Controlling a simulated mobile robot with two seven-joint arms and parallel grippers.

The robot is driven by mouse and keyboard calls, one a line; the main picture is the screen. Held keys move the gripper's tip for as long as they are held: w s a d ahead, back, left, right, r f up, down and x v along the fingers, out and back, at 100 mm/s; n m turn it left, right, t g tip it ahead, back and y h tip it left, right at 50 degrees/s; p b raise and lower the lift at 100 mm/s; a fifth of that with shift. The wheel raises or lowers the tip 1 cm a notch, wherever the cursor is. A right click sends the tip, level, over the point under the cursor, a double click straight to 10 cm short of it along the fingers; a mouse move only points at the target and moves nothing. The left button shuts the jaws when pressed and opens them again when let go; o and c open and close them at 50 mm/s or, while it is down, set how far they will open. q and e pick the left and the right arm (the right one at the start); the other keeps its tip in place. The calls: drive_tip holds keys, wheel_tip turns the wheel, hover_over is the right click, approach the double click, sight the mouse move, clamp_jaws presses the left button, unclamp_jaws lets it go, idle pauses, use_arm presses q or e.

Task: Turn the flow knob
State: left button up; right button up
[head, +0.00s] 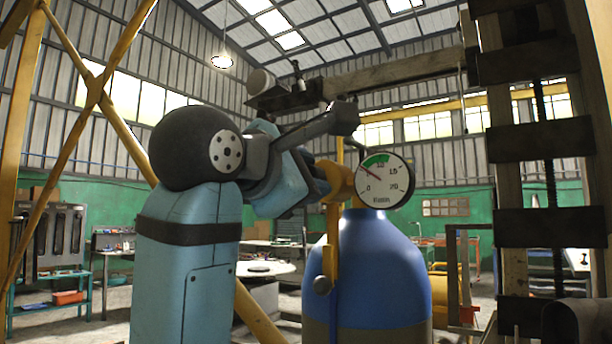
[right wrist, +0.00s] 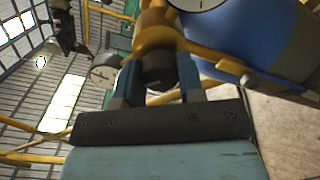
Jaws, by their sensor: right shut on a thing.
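The flow knob (right wrist: 158,72) is a dark, ridged cylinder on the front of a brass-coloured regulator body (right wrist: 156,36). My right gripper (right wrist: 159,80) is shut on the knob, with one blue finger on each side of it. In the head view, my right gripper (head: 318,180) reaches the yellow-brass regulator (head: 341,181) from the left, and its own body hides the knob. The regulator sits on top of a blue gas cylinder (head: 375,260). A round white gauge (head: 385,180) with a green arc faces me; its needle points to the upper left. My left gripper is not in view.
A wooden beam (head: 390,72) crosses above, joined to a tall post at the right. Workbenches stand farther back.

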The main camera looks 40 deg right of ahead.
drive_tip(key=m, duration=0.3)
drive_tip(key=shift+m, duration=1.2)
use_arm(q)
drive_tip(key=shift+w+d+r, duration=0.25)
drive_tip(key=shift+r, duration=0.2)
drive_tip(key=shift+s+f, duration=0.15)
use_arm(e)
drive_tip(key=shift+m, duration=0.3)
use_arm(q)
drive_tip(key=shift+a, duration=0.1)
use_arm(e)
drive_tip(key=o, duration=0.9)
drive_tip(key=shift+a, duration=0.1)
